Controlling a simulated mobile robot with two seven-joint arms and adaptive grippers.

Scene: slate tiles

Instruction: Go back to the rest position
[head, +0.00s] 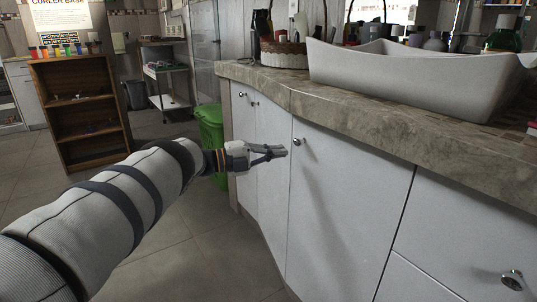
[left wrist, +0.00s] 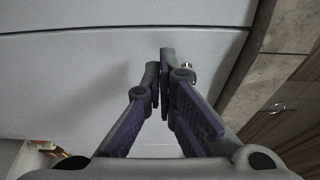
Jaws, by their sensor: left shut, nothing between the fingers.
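My left gripper (head: 280,152) reaches in from the left in the head view, in front of the white cabinet doors (head: 340,200) under the stone counter. In the left wrist view its fingers (left wrist: 160,75) are together and empty, close to a white door panel (left wrist: 90,80). A small round knob (head: 298,141) is just right of the fingertips in the head view. In the left wrist view a metal knob (left wrist: 188,68) shows partly behind the right finger. I cannot tell if the fingers touch the door. My right gripper is in neither view.
The stone counter (head: 420,120) with a white basin (head: 410,75) juts out above the doors. A green bin (head: 211,135) stands behind my left forearm. A wooden shelf (head: 75,110) and a metal trolley (head: 163,72) stand farther back. Tiled floor (head: 190,255) is free below my arm.

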